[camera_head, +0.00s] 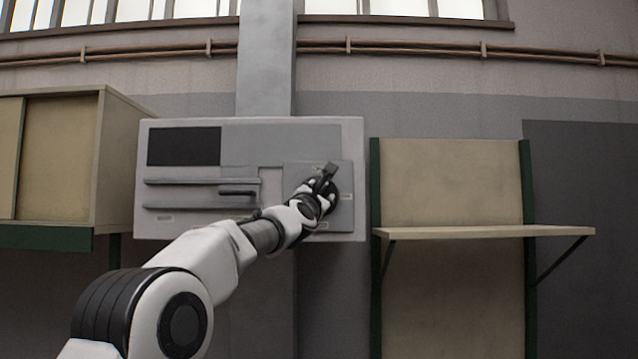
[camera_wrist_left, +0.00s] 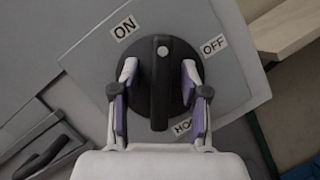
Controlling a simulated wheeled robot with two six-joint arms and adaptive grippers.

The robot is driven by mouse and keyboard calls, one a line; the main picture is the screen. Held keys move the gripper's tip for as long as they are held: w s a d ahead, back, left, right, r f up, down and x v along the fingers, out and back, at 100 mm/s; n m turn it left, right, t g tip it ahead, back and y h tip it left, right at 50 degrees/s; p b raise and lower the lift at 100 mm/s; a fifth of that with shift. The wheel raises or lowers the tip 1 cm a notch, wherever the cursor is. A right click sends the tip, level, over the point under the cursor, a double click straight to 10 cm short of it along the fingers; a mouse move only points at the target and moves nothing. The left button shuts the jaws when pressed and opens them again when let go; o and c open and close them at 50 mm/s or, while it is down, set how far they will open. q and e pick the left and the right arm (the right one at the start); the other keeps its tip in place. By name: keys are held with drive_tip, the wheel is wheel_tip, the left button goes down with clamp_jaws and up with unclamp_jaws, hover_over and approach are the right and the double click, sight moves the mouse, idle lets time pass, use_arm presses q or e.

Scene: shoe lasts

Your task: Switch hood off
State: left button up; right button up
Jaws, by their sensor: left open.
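The hood switch is a round black knob with a raised bar handle (camera_wrist_left: 160,95) and a white dot at one end. In the left wrist view, the dot end points up between the ON label (camera_wrist_left: 125,27) and the OFF label (camera_wrist_left: 214,45). A third label is partly hidden. My left gripper (camera_wrist_left: 160,72) is open, with its fingers on either side of the bar, over the knob; I cannot tell if they touch it. In the head view, my left gripper (camera_head: 325,180) is at the right part of the grey control panel (camera_head: 350,140) and mostly hides the knob.
A beige cabinet (camera_head: 60,155) stands at the left. A fold-out shelf (camera_head: 485,232) on green posts juts out right of the panel; its edge also shows in the left wrist view (camera_wrist_left: 285,25). A black handle (camera_head: 238,193) sticks out of the panel's left part.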

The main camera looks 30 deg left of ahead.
use_arm(q)
drive_tip(key=shift+s, duration=0.1)
drive_tip(key=shift+f, duration=0.1)
clamp_jaws()
